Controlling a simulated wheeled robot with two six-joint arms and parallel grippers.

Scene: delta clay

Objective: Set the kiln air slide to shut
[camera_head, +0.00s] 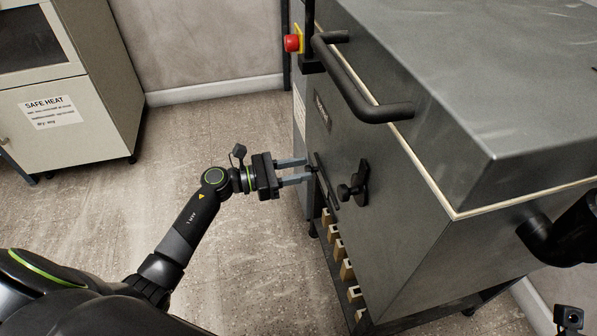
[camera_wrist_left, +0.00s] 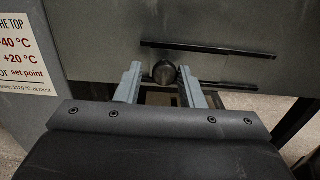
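The kiln (camera_head: 450,185) is a grey metal box with a heavy lid. Its air slide shows in the wrist view as a dark round knob (camera_wrist_left: 164,72) near the left end of two dark horizontal rails (camera_wrist_left: 235,48). In the head view the slide rails (camera_head: 328,185) are low on the kiln's front face. My left gripper (camera_head: 310,172) is open at the slide. In the wrist view its fingers (camera_wrist_left: 162,82) stand either side of the knob, with gaps visible. Position markings on the slide cannot be made out.
A black latch (camera_head: 355,184) juts out beside the slide. A thick black lid handle (camera_head: 365,95) is above. A red stop button (camera_head: 292,43) is at the kiln's far corner. Wooden blocks (camera_head: 346,269) sit below. A cabinet (camera_head: 70,105) stands left; the floor between is clear.

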